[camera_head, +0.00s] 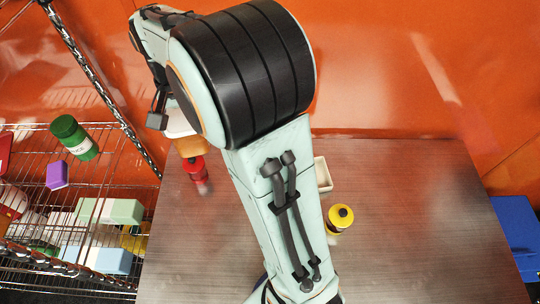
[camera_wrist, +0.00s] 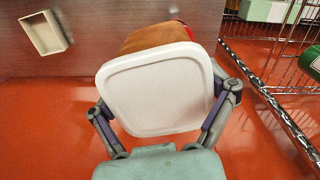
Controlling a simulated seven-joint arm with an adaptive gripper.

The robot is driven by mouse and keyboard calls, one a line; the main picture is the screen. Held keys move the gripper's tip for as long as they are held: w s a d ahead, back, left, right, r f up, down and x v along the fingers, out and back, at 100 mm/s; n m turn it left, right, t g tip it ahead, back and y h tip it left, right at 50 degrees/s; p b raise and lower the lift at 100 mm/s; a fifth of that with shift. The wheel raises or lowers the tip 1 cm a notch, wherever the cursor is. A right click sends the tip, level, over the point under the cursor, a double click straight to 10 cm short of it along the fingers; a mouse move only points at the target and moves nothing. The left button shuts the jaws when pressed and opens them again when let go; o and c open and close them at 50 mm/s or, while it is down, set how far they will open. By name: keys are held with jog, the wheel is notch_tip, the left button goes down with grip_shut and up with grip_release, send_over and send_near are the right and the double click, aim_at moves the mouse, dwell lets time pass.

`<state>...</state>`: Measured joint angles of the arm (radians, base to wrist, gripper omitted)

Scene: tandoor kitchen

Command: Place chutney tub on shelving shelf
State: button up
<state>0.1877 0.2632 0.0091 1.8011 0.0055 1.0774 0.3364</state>
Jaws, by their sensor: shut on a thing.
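My gripper (camera_wrist: 163,108) is shut on the chutney tub (camera_wrist: 150,95). One finger sits on each side of it. The tub has a white lid facing the wrist camera and an orange-brown body behind it. In the head view the tub (camera_head: 190,147) shows only in part, beside my arm near the table's far left corner; the arm hides the rest. The wire shelving (camera_head: 105,160) stands to the left of the table in the head view. It also shows at the upper right in the wrist view (camera_wrist: 270,65).
The shelving holds a green jar (camera_head: 75,138), a purple box (camera_head: 57,175) and a pale green box (camera_head: 110,211). Its post (camera_head: 92,75) rises beside the tub. The table (camera_head: 420,230) carries a red bottle (camera_head: 195,170), a yellow-topped bottle (camera_head: 340,217) and a cream tray (camera_head: 322,174).

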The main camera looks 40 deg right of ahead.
jog(key=s+d+f+m, duration=0.4)
jog(key=s+d+m, duration=0.2)
jog(key=s+d, duration=0.35)
jog(key=s+d+f+m, duration=0.55)
jog(key=s+d, duration=0.35)
jog(key=d, duration=0.2)
jog(key=s+f+m, duration=0.3)
jog(key=s+m, duration=0.6)
jog(key=s, duration=1.4)
jog(key=shift+m, duration=0.25)
jog(key=f, duration=0.7)
jog(key=shift+s+d+f, duration=0.1)
jog(key=shift+s+f, duration=0.1)
jog(key=shift+f, duration=0.2)
jog(key=shift+f, duration=0.1)
jog(key=o, duration=1.1)
